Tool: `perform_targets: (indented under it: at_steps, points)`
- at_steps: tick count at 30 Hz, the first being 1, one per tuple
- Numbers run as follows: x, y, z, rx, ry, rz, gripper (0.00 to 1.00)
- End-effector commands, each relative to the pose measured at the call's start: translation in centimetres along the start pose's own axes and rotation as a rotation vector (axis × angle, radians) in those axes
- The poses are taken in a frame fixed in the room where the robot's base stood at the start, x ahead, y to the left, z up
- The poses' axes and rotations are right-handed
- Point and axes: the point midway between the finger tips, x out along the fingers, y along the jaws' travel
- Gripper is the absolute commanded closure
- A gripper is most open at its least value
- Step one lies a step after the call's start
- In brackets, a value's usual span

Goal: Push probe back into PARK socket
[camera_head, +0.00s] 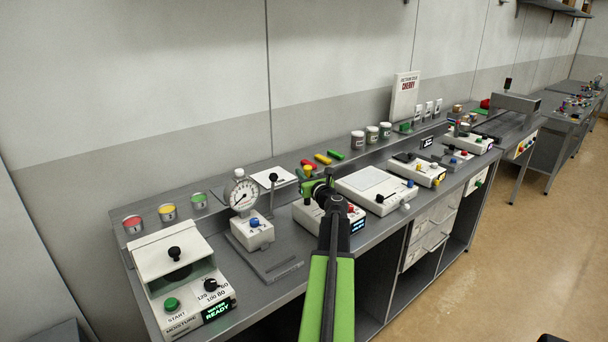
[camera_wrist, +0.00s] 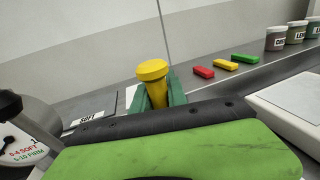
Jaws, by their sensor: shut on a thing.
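The probe (camera_wrist: 152,72) has a round yellow cap and a yellow shaft. In the wrist view it stands slightly tilted between the two green fingers of my gripper (camera_wrist: 160,98), which are shut on it. In the head view, my gripper (camera_head: 307,184) is over a white instrument box (camera_head: 304,213) with a red button and a lit display, and the yellow cap shows at its tip. The lower end of the probe is hidden by the gripper. I cannot make out the PARK socket in either view.
A dial gauge (camera_head: 241,196) with a black-knobbed lever stands close on the left. A white flat-topped device (camera_head: 376,189) is close on the right. Red, yellow and green blocks (camera_wrist: 219,66) lie behind. A moisture meter (camera_head: 180,275) sits at the front left.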

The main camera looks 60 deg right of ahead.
Motion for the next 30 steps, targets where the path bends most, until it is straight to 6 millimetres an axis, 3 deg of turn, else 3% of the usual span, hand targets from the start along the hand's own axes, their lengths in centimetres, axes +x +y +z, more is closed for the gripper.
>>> perform_targets:
  at_steps: [11, 12, 17, 30]
  points:
    - [0.01, 0.02, -1.09, 0.0, 0.0, 0.0, 1.0]
    - [0.01, 0.02, -0.97, 0.0, 0.0, 0.0, 0.78]
    - [0.01, 0.04, -0.93, 0.0, 0.0, 0.0, 0.57]
    - [-0.86, 0.9, -0.92, 0.0, 0.0, 0.005, 0.56]
